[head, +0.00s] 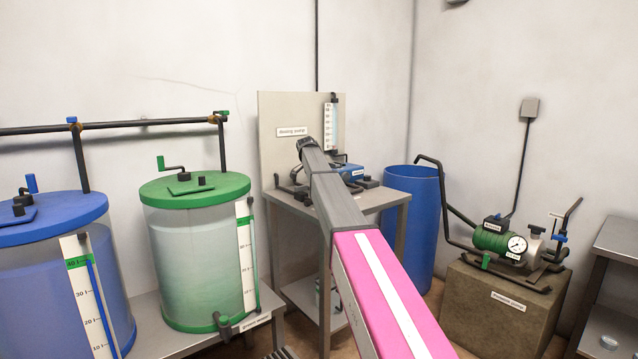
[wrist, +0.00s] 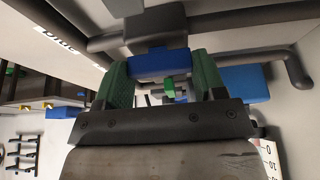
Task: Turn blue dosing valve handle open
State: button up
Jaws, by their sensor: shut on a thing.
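In the wrist view a blue valve handle (wrist: 160,63) sits crosswise between the two green fingers of my gripper (wrist: 160,70). My gripper is shut on this handle, one finger at each end of it. The handle hangs on a dark fitting joined to a dark pipe (wrist: 120,38). In the head view my arm reaches toward the dosing pump bench; my gripper and the held handle cannot be made out there. How far the handle is turned cannot be told.
In the wrist view another blue part (wrist: 245,83) is close to the right finger, and a small green part (wrist: 169,86) shows beyond the fingers. A white board (wrist: 50,50) with lettering lies left. The head view shows a blue tank (head: 60,270) and a green tank (head: 195,265) at left.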

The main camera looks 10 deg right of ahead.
jog(key=o, duration=0.9)
jog(key=v, duration=1)
jog(key=shift+a+r, duration=0.1)
jog(key=shift+r, duration=0.3)
jog(key=shift+s, duration=0.15)
